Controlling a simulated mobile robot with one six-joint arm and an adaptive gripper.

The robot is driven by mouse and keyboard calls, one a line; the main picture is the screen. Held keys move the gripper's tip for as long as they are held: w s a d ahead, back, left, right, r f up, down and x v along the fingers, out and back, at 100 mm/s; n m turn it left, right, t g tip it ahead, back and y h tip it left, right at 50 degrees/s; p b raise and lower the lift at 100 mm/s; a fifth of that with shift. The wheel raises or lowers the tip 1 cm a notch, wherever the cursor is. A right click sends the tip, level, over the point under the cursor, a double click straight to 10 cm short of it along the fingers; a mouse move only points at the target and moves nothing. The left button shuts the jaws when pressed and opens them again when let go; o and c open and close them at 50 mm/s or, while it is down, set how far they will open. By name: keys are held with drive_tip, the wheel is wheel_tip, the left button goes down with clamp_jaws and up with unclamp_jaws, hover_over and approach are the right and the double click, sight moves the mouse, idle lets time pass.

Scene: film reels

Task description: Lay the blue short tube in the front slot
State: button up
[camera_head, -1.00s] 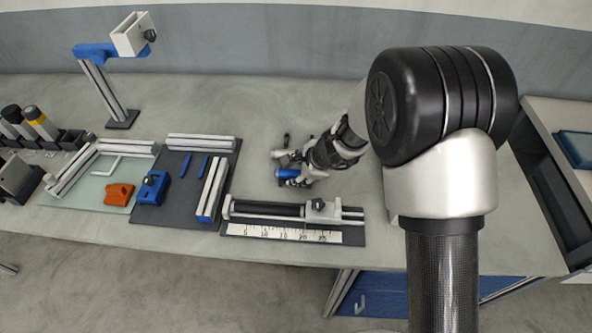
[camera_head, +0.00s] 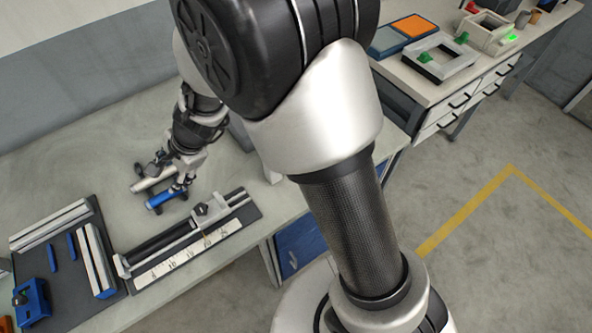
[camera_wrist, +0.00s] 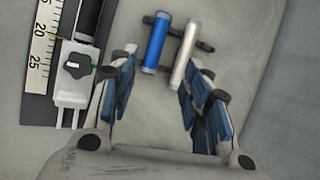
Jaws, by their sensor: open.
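The blue short tube (camera_head: 168,197) lies on the near side of a white tube (camera_head: 152,180) on the table. Both show in the wrist view, the blue tube (camera_wrist: 157,43) left of the white one (camera_wrist: 185,53), roughly parallel with a narrow gap. Dark holder pieces (camera_wrist: 205,46) show under and beside them; whether the blue tube is fully seated in the front slot I cannot tell. My gripper (camera_wrist: 161,62) is open, its fingers apart on either side of the pair's near ends. In the head view my gripper (camera_head: 187,180) is by the tubes' right ends, partly hiding them.
A measuring fixture with a ruler (camera_head: 180,258) and clamp (camera_head: 208,210) stands close in front of the tubes. A dark mat (camera_head: 75,290) with rails and blue parts is at left. Bare table lies behind the tubes. A drawer bench (camera_head: 450,110) stands at right.

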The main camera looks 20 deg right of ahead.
drive_tip(key=s+d+r+n, duration=0.4)
drive_tip(key=s+d+r, duration=0.1)
drive_tip(key=r, duration=0.2)
drive_tip(key=s+d+r+n, duration=0.3)
drive_tip(key=s+d+r, duration=0.15)
drive_tip(key=r, duration=0.25)
drive_tip(key=s+d+r+n+h, duration=0.1)
drive_tip(key=s+d+n+h, duration=0.1)
drive_tip(key=s+d, duration=0.5)
drive_tip(key=s+d+r+n+t+h, duration=0.1)
drive_tip(key=s+d+r+n+h, duration=0.1)
drive_tip(key=s+d, duration=0.5)
drive_tip(key=shift+s+d+r+n+h, duration=0.2)
drive_tip(key=shift+d+r+n+h, duration=0.1)
drive_tip(key=shift+d+n+h, duration=0.65)
drive_tip(key=shift+n, duration=0.25)
